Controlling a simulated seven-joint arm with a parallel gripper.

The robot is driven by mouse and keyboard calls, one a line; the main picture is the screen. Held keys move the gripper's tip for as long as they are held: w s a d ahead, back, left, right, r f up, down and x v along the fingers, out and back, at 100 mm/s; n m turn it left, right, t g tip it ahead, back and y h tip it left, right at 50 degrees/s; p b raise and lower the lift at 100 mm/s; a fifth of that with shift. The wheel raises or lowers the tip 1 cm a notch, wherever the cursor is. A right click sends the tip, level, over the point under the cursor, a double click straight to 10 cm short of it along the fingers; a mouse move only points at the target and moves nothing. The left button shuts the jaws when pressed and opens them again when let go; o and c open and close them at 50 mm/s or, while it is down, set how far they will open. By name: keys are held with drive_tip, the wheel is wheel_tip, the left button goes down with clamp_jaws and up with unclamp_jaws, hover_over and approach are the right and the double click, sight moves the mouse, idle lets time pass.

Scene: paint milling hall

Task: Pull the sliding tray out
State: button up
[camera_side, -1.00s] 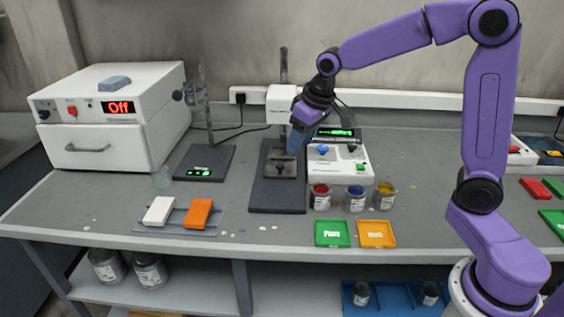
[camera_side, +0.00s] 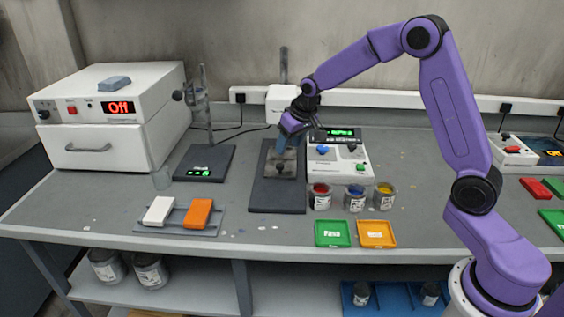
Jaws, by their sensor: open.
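A small grey-brown metal plate (camera_side: 282,167), which looks like the sliding tray, lies on the long dark base (camera_side: 277,204) of a white-headed stand (camera_side: 282,97). My gripper (camera_side: 287,146) points down over the back part of this plate, under the stand's head. Its jaws are open, with nothing seen between them. The fingertips are small and dark here, so I cannot tell whether they touch the plate or its handle. The plate's back edge is partly hidden by my gripper. The front half of the dark base is bare.
A white control box (camera_side: 340,178) stands close to the right of the base, with paint cans (camera_side: 355,201) before it. A scale with a post (camera_side: 204,163) stands to the left. A white oven (camera_side: 92,148) reading "Off" has its drawer shut.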

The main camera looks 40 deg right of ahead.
sight(280, 165)
drive_tip(key=x, duration=0.8)
drive_tip(key=shift+w+f, duration=0.2)
drive_tip(key=shift+f, duration=0.15)
clamp_jaws()
